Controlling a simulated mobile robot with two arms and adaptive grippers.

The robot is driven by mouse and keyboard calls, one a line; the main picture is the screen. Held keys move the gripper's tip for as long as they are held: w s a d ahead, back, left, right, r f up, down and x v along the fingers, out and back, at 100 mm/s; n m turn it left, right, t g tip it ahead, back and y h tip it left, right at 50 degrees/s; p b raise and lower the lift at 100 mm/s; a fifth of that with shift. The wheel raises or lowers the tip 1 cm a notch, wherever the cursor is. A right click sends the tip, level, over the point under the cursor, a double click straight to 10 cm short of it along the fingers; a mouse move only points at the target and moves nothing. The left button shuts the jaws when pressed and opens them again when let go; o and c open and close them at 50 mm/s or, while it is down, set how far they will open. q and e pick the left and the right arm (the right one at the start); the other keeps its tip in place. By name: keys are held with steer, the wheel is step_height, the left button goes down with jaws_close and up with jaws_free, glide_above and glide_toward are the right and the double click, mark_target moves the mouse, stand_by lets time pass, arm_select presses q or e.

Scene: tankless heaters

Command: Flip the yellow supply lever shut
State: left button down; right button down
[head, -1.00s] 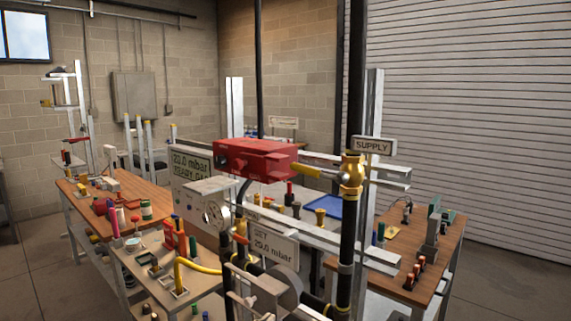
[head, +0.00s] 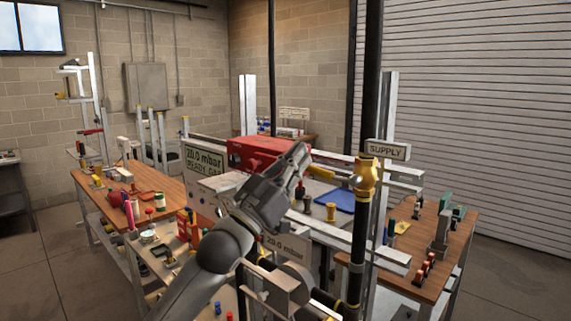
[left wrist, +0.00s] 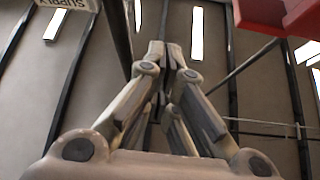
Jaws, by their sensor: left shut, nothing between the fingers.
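The yellow supply lever (head: 322,171) sticks out to the left, nearly level, from the brass valve (head: 366,180) on the black pipe, below the SUPPLY sign (head: 388,150). My left gripper (head: 301,150) is shut and empty. In the head view its fingertips show just left of and slightly above the lever's free end; I cannot tell whether they touch. In the left wrist view the shut fingers (left wrist: 166,48) point up with nothing between them. The SUPPLY sign shows there upside down at top left (left wrist: 68,4); the lever is not seen. My right gripper is not in view.
A red box (head: 250,150) sits behind my left gripper and also shows at the top right of the wrist view (left wrist: 285,15). A panel reading 20.0 mbar (head: 204,160) stands left. White rails run behind the pipe. Wooden benches (head: 150,188) with small parts stand around.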

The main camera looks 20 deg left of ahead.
mark_target(309, 171)
arm_select(q)
steer(key=w+p, duration=0.1)
steer(key=w+d+f, duration=0.1)
steer(key=w+p, duration=0.1)
steer(key=shift+w+d+f+p, duration=0.15)
steer(key=shift+w+f+p, duration=0.2)
steer(key=shift+w+f, duration=0.05)
steer(key=shift+f+n+t+y+b, duration=0.3)
steer(key=shift+f+n+y+b, duration=0.3)
steer(key=shift+f+n, duration=0.25)
steer(key=shift+w+f+n, duration=0.1)
steer(key=shift+n, duration=0.25)
